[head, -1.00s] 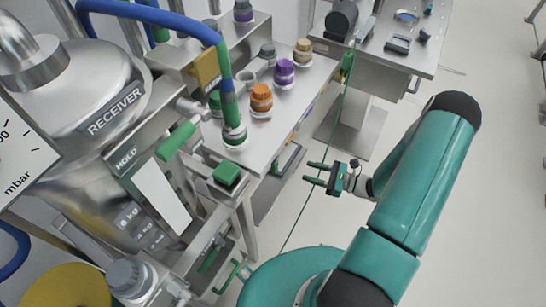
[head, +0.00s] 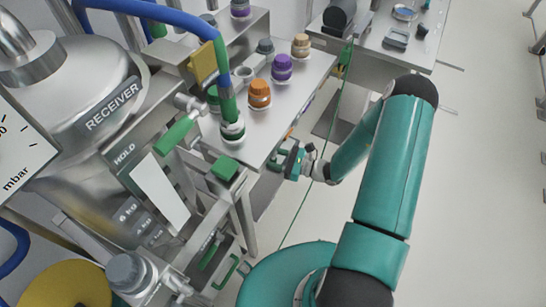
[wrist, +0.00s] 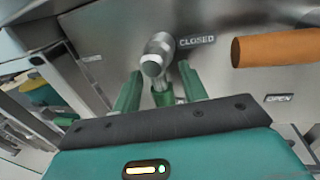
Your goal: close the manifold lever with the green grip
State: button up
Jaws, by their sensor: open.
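In the wrist view a lever with a metal hub (wrist: 158,46) stands on a metal panel beside a "CLOSED" label (wrist: 196,40). A short green part below the hub, seemingly the green grip (wrist: 163,97), lies between my fingers. Contact cannot be told. My gripper (wrist: 160,74) is open, with one green finger on each side. In the head view my gripper (head: 278,158) is at the bench's front edge, and the panel and lever are hidden there.
An orange grip (wrist: 276,47) lies close on the right, with an "OPEN" label (wrist: 279,98) below it. Bottles with orange (head: 260,92) and purple (head: 282,66) caps stand on the bench (head: 297,100). Another green handle (head: 176,134) is near the receiver (head: 92,95). Open floor lies right.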

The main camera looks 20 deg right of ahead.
grip_shut()
jog(key=shift+m, duration=0.3)
jog(key=m, duration=0.3)
jog(key=shift+s+a+m+t+y, duration=0.3)
jog(key=shift+s+a, duration=0.05)
jog(key=r+m+t, duration=0.1)
jog(key=m, duration=0.4)
jog(key=a+m+t+h, duration=0.1)
jog(key=m, duration=0.4)
jog(key=s+r+m+t, duration=0.1)
jog(key=m, duration=0.4)
jog(key=shift+a+r+m+t, duration=0.15)
jog(key=shift+r+m+t, duration=0.15)
jog(key=shift+r+m, duration=0.1)
